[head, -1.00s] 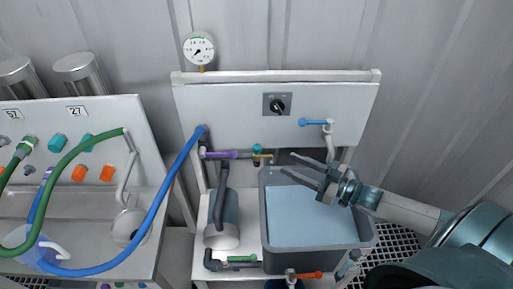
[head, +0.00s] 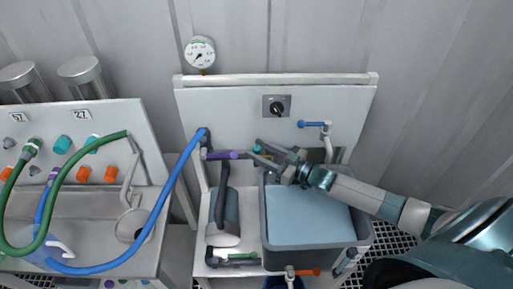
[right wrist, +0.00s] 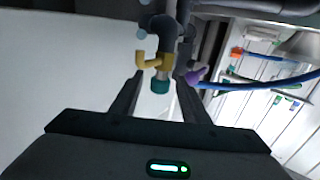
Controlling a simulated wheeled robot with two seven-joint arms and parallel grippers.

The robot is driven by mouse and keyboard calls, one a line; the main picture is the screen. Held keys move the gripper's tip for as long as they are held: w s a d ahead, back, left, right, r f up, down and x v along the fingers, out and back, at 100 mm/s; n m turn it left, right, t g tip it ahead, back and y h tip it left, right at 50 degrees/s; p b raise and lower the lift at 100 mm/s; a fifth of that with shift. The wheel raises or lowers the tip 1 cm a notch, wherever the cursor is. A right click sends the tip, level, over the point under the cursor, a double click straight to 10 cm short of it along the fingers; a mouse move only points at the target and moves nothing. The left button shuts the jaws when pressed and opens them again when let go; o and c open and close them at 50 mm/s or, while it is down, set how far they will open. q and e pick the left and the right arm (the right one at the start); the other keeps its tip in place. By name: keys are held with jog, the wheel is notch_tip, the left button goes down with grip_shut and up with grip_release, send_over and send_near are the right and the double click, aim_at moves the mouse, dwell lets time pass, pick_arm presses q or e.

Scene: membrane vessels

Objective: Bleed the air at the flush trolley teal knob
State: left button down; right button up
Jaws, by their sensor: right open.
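The flush trolley's teal knob (head: 257,149) sits on a small brass fitting under the back panel, beside the purple handle. In the right wrist view the teal knob (right wrist: 160,86) hangs on the brass fitting (right wrist: 165,66), between the lines of my two fingers and near their tips. My right gripper (head: 252,150) is open, with its fingertips at the knob; from these views I cannot tell whether they touch it. It also shows in the right wrist view (right wrist: 160,82) with nothing held. My left gripper is not in view.
The purple handle (head: 221,155) is close left of the knob. The grey tank (head: 266,240) with pale blue liquid lies below my right arm. A blue hose (head: 171,190) runs to the trolley's left side. A gauge (head: 200,53) stands above the panel.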

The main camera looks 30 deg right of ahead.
jog(key=shift+w+a, duration=0.3)
jog(key=shift+w, duration=0.15)
jog(key=shift+c, duration=0.4)
grip_shut()
jog(key=c, duration=1)
grip_release()
jog(key=c, duration=1)
grip_release()
jog(key=c, duration=1)
grip_release()
jog(key=shift+r+m+t+h+p, duration=0.1)
jog(key=shift+m+t+h+p, duration=0.7)
jog(key=shift+m+h+p, duration=0.85)
jog(key=c, duration=1)
grip_release()
jog(key=m+h+p, duration=0.1)
jog(key=h, duration=0.2)
jog(key=shift+t+p, duration=0.3)
jog(key=c, duration=1)
grip_release()
jog(key=shift+m+h+p, duration=0.4)
jog(key=shift+m+h, duration=0.25)
jog(key=shift+h, duration=0.4)
jog(key=c, duration=1)
grip_release()
jog(key=shift+h, duration=0.3)
